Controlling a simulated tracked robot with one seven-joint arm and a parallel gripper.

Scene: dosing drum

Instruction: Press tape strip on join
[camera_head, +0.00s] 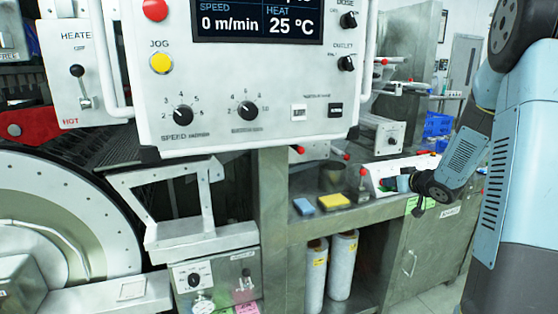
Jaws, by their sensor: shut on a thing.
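My gripper (418,211) is small and dark at the end of my light blue arm, at the right over the front edge of the workbench (378,216). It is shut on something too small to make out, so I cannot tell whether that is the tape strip. A green strip or label (426,203) shows on the bench edge close by it. A large pale drum or wheel (110,215) stands at the lower left, far from my gripper. I cannot make out the join.
The control panel (270,135) reads 0 m/min and 25 °C. A blue block (303,207), a yellow sponge (334,202) and a dark cup (331,179) stand on the bench. White rolls (342,268) stand below. A metal bracket (170,203) rises beside the drum.

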